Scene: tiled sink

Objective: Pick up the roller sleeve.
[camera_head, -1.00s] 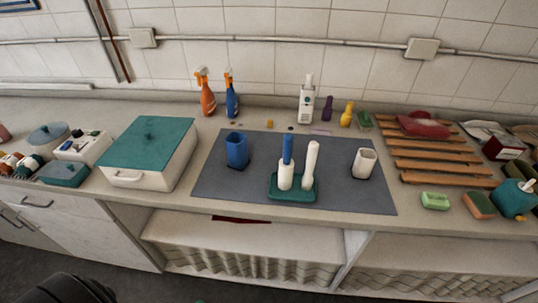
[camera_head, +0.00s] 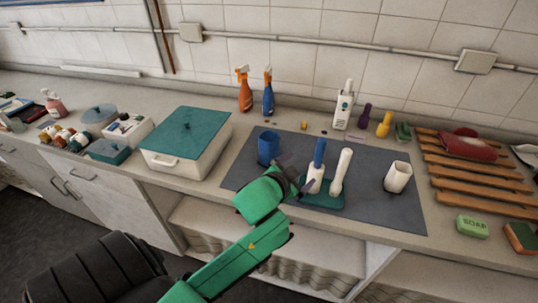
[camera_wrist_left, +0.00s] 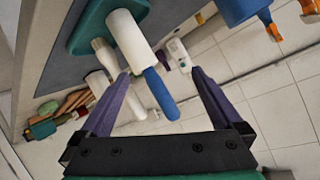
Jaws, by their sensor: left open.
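The white roller sleeve (camera_head: 315,179) stands upright with a blue handle (camera_head: 320,151) above it, on a teal tray (camera_head: 322,198). In the left wrist view the picture is flipped: the white sleeve (camera_wrist_left: 131,42) is at the top and its blue handle (camera_wrist_left: 160,93) points down. My left gripper (camera_head: 304,183) is close beside the sleeve in the head view. In the wrist view my left gripper (camera_wrist_left: 166,73) is open, with its purple fingers on either side of the roller and nothing held. My right gripper is not in view.
A white brush-like tool (camera_head: 341,172) stands beside the roller on the same tray. A blue cup (camera_head: 268,147) is to the left and a white cup (camera_head: 397,176) to the right on the grey mat (camera_head: 372,211). A teal-lidded box (camera_head: 186,158) stands further left.

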